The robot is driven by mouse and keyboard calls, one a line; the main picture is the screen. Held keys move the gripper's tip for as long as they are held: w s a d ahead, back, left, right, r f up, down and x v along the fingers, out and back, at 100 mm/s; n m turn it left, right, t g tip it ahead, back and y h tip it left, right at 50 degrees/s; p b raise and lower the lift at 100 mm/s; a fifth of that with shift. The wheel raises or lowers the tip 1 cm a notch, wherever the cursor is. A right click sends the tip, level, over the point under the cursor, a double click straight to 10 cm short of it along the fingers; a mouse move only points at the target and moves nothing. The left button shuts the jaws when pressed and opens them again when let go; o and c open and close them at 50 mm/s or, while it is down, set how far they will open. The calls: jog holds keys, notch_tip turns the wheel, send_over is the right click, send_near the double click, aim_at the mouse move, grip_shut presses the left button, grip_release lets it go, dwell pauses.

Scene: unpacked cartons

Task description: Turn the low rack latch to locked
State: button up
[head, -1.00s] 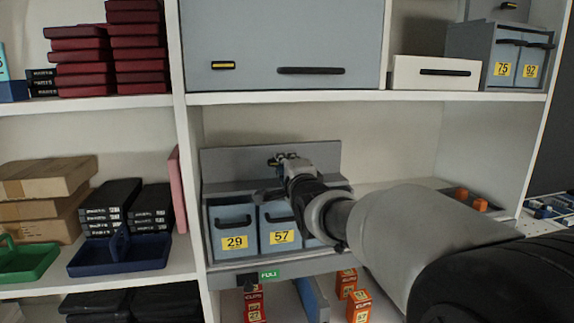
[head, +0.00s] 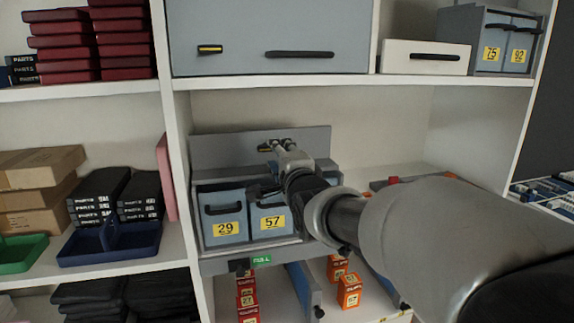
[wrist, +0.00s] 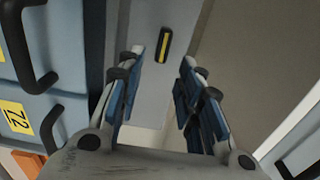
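The low rack (head: 222,153) is a grey-backed holder on the middle shelf with numbered blue-grey bins. Its latch (head: 265,149), a small black piece with a yellow bar, shows on the back panel, partly crowded by my gripper. In the wrist view the latch (wrist: 164,44) sits on the grey panel (wrist: 176,16), its yellow bar running along the panel's length, lying level in the head view. My gripper (wrist: 162,57) is open and empty, its blue-padded fingers on either side of the latch's line of sight. The gripper (head: 268,172) is in front of the panel; contact cannot be told.
Bins marked 29 (head: 225,214) and 57 (head: 270,220) stand just below my gripper, handles jutting out. A green sign (head: 261,260) is on the rack's front edge. An upper cabinet (head: 270,35) has a similar yellow-black latch (head: 210,49). Orange boxes (head: 349,290) stand below.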

jog(key=v, duration=0.7)
jog(key=shift+s, duration=0.2)
jog(key=s+d+f+n+g+h, duration=0.1)
jog(key=s+d+f+n+g, duration=0.3)
jog(key=s+f, duration=0.3)
jog(key=s+d+f+n+g+h, duration=0.2)
jog(key=s+d+f+n+g, duration=0.2)
jog(key=s, duration=1.1)
jog(key=s+d+f+n+g+h, duration=0.2)
jog(key=s+d+f+n+g, duration=0.2)
jog(key=s+f, duration=0.6)
jog(key=s+d+n, duration=0.1)
jog(key=d+n, duration=0.1)
jog(key=n, duration=0.1)
jog(key=shift+s+d+f+g, duration=0.15)
jog(key=shift+s+d+g, duration=0.1)
jog(key=shift+d+g, duration=0.1)
